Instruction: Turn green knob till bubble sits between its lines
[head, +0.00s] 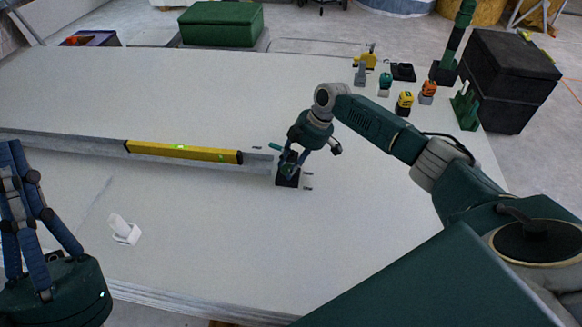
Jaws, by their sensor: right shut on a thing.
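A yellow spirit level (205,153) lies along a long grey rail (75,143) on the white panel. Its green vial (180,147) shows as a small bright spot; the bubble and its lines are too small to tell apart. My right gripper (290,166) is shut at the right end of the rail, over a small black base (282,181). A bit of green shows between its fingers, apparently the green knob, mostly hidden by them. My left gripper (22,165) is at the lower left, fingers up, away from the rail; its opening is unclear.
A white bracket (125,230) stands at the front left of the panel. Small tools, including a yellow one (404,103) and an orange one (428,92), stand at the back right near a black box (508,80). A green case (222,24) sits behind.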

